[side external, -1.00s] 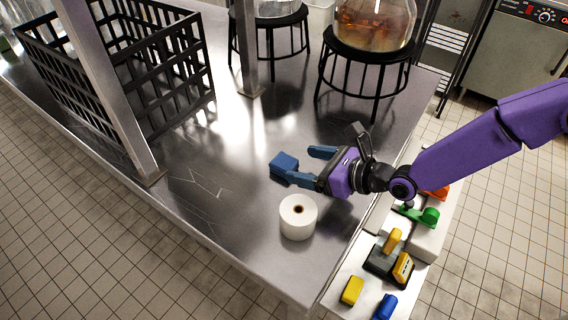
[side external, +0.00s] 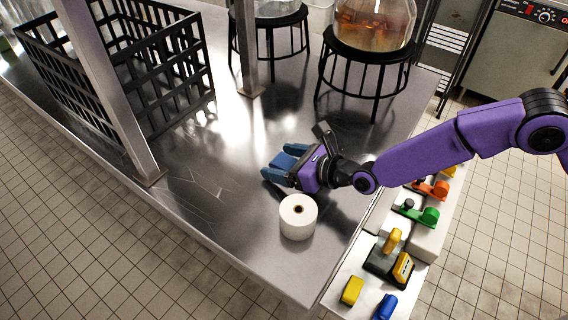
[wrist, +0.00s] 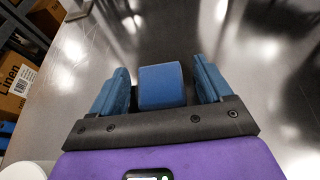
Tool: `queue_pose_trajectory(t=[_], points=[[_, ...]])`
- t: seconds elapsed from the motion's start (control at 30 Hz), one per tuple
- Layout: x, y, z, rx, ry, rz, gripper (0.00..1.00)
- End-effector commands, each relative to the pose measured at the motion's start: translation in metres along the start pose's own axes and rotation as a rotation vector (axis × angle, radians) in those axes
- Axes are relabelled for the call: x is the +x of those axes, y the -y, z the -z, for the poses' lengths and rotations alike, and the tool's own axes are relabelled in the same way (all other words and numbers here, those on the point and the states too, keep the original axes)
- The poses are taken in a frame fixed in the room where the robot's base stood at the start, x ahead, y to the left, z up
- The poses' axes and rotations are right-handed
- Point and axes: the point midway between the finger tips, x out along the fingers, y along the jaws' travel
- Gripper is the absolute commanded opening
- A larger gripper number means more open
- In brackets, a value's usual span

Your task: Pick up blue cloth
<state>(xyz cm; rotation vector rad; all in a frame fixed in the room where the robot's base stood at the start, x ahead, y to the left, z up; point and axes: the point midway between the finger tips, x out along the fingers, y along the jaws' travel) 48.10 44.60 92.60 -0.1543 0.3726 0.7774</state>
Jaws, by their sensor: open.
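The blue cloth (wrist: 162,85) is a small folded blue block on the steel table. In the wrist view it lies between the two blue fingers of my gripper (wrist: 160,90), with a narrow gap showing on each side. In the side view the cloth (side external: 284,161) is partly hidden by my gripper (side external: 283,168), which is low over the table with its fingers open around it. The fingers do not appear closed on it.
A white paper roll (side external: 298,217) stands close beside my gripper, toward the table's front edge. A black crate (side external: 180,85) is at the back left. A black stand (side external: 375,85) carries a glass vessel. Colored items lie on a white ledge (side external: 345,268) at right.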

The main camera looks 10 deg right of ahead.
Motion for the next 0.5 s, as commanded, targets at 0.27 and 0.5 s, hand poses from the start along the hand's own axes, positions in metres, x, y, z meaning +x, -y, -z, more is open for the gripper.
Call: queue_pose_trajectory(t=[0.27, 0.5], points=[[-0.0003, 0.0000, 0.0000, 0.000, 0.000, 0.000, 0.27], [-0.0004, -0.0001, -0.0003, 0.000, 0.001, 0.000, 0.23]])
